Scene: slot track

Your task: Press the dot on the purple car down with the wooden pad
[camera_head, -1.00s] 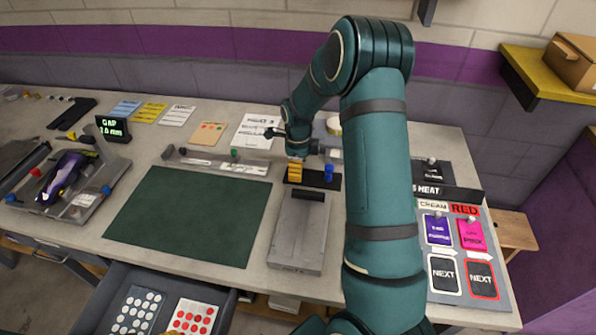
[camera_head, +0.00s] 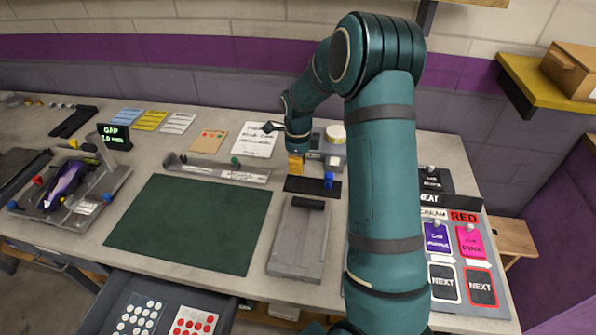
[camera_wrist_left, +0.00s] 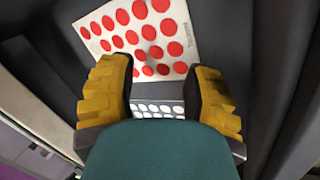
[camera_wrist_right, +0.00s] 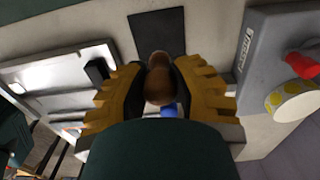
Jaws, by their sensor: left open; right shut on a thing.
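The purple car (camera_head: 66,183) sits in a grey fixture (camera_head: 95,200) at the left of the bench. I cannot make out a dot on it. My right gripper (camera_head: 296,165) is above the black plate in the middle of the bench, far right of the car. In the right wrist view, this gripper (camera_wrist_right: 159,85) is shut on the brown, rounded wooden pad (camera_wrist_right: 158,88). My left gripper (camera_wrist_left: 163,90) is open and empty in its wrist view, over the open drawer. The left gripper does not show in the head view.
A green mat (camera_head: 190,222) lies between the car and a grey block (camera_head: 297,245). A sheet of red dots (camera_wrist_left: 148,42) lies in the drawer (camera_head: 115,310). A gap display (camera_head: 114,136) stands behind the car.

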